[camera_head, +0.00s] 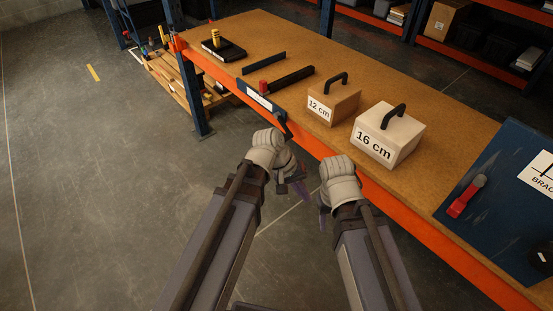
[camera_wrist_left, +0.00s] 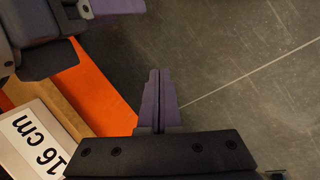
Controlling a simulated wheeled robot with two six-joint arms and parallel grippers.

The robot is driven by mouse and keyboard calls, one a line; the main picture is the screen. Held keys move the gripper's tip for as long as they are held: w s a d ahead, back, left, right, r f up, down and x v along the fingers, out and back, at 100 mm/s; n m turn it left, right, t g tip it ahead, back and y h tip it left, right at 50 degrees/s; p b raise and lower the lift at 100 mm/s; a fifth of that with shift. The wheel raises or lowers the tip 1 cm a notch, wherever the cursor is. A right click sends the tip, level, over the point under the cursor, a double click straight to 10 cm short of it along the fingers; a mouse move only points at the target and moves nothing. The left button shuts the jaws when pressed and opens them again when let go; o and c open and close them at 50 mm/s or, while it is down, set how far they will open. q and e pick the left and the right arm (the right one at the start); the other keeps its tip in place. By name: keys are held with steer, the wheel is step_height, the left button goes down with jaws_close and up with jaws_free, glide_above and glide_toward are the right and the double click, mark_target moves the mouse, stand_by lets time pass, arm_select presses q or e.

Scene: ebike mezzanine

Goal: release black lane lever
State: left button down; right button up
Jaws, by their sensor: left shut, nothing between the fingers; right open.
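A black lever (camera_head: 282,124) hangs at the table's front edge, at the right end of a dark blue plate with a white label (camera_head: 259,98). Behind it on the tabletop lies a black bar with a red end block (camera_head: 290,79). My left gripper (camera_head: 301,191) is in front of the table edge, below and right of the lever and apart from it. Its purple fingers (camera_wrist_left: 158,98) are shut and empty in the left wrist view. My right gripper (camera_head: 323,213) is open, lower and to the right, in front of the orange beam; my arm partly hides it.
On the tabletop (camera_head: 330,60) stand a brown box marked 12 cm (camera_head: 334,103) and a pale box marked 16 cm (camera_head: 387,136), both with black handles. A blue panel with a red handle (camera_head: 466,196) is at right. Open floor lies at left.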

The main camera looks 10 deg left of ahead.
arm_select(q)
steer(key=w+a+f+n+t+h+b, duration=0.65)
steer(key=w+f+n+b, duration=0.4)
steer(key=b, duration=0.85)
steer(key=w+a+n+t+h+b, duration=0.1)
steer(key=w+a+n+t+b, duration=0.3)
steer(key=a+b, duration=0.35)
steer(key=w+a+n+t+h+b, duration=0.2)
steer(key=w+a+n+t+b, duration=0.15)
steer(key=a+b, duration=0.35)
steer(key=w+d+r+p, duration=0.5)
steer(key=d+p, duration=0.2)
steer(key=shift+d+r, duration=0.35)
steer(key=shift+d, duration=0.05)
steer(key=shift+y, duration=0.35)
